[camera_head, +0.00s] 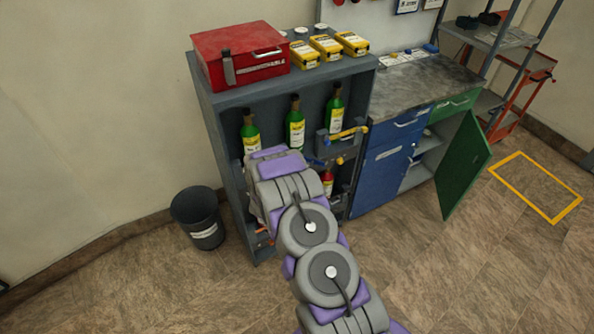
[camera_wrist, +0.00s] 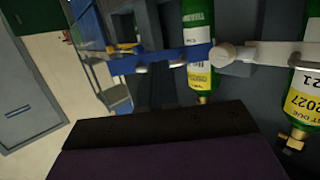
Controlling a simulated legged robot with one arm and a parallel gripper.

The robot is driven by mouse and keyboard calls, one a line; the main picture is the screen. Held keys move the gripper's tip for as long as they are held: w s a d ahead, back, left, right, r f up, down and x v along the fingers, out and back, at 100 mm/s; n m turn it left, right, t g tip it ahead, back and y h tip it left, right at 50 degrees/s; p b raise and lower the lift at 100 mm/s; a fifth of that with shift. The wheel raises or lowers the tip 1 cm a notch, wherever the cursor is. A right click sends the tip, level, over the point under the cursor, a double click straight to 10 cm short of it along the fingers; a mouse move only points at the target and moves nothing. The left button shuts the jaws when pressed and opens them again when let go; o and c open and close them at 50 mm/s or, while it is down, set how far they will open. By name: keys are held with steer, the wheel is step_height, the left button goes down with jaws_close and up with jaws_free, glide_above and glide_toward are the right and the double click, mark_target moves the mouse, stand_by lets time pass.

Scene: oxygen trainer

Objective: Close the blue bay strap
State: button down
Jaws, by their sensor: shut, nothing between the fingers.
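In the wrist view, which looks upside down, a blue strap bar (camera_wrist: 165,55) crosses in front of a green bottle (camera_wrist: 198,18) with a yellow and white label. Its right end meets a pale knob (camera_wrist: 225,53). Part of a blue piece also shows beside my arm in the head view (camera_head: 314,162). I cannot tell whether the strap is latched. My gripper (camera_wrist: 155,125) is shut and empty, a dark block at the bottom of the wrist view, close to the strap; contact is unclear. In the head view my arm hides the gripper and part of the rack.
A grey rack (camera_head: 232,100) holds several bottles, with a red toolbox (camera_head: 240,55) on top. A yellow strap (camera_head: 348,133) is at its right. A white bar (camera_wrist: 285,53) crosses another bottle. A green door (camera_head: 463,165) stands open; a bin (camera_head: 198,215) is left.

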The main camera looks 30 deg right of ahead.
mark_target(312, 161)
steer(key=d+n+t+y, duration=0.2)
steer(key=d+n+y, duration=0.1)
steer(key=y, duration=0.1)
steer(key=shift+w+d+t, duration=0.25)
steer(key=shift+d+t, duration=0.1)
steer(key=shift+t, duration=0.05)
steer(key=d+n+y, duration=0.1)
steer(key=w+d+n+t+y, duration=0.1)
steer(key=n+y, duration=0.1)
steer(key=shift+f, duration=0.1)
steer(key=shift+w+d+n+t+y, duration=0.3)
steer(key=shift+w+n+y, duration=0.15)
steer(key=shift+y, duration=0.35)
steer(key=shift+w+d+p, duration=0.35)
steer(key=shift+w+d, duration=0.25)
steer(key=shift+w, duration=0.2)
steer(key=shift+r, duration=0.2)
